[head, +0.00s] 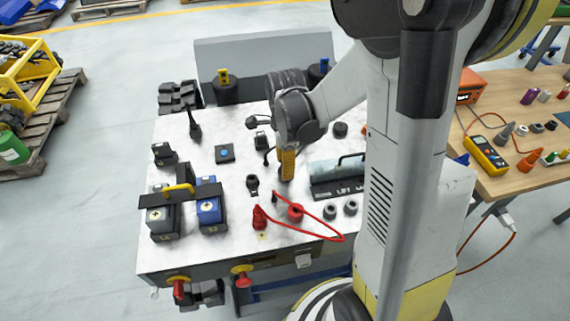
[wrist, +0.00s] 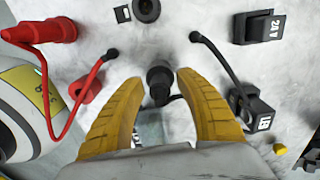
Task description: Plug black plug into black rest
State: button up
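A black plug (wrist: 160,82) shows between the yellow fingertips of my gripper (wrist: 161,78) in the wrist view. A narrow gap seems to lie on each side of it, so the gripper looks open around it. Its lower part and its cable are partly hidden by my gripper. In the head view my gripper (head: 287,178) hangs low over the middle of the table, and the plug there is hidden. The black rest appears to be the round black fitting with a hole (wrist: 146,8) at the top of the wrist view; it is left of my gripper in the head view (head: 252,184).
A red plug (head: 260,217) and red rest (head: 295,212) with a looping red cable lie on the near side. Black boxes (wrist: 259,27) and a black cable (wrist: 222,62) stand close by. A dark tray (head: 337,186) is right of my gripper.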

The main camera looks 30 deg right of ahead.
jog(key=shift+r, duration=0.1)
notch_tip(320, 180, up, 12)
jog(key=shift+f, duration=0.1)
dwell(0.6)
jog(key=s+a+r+n+t, duration=0.3)
jog(key=s+a+n+t, duration=0.4)
jog(key=n, duration=1.4)
jog(key=s+a, duration=0.2)
jog(key=shift+s+r+n, duration=0.3)
jog(key=shift+s+r, duration=0.05)
jog(key=shift+s, duration=0.05)
jog(key=shift+c, duration=0.2)
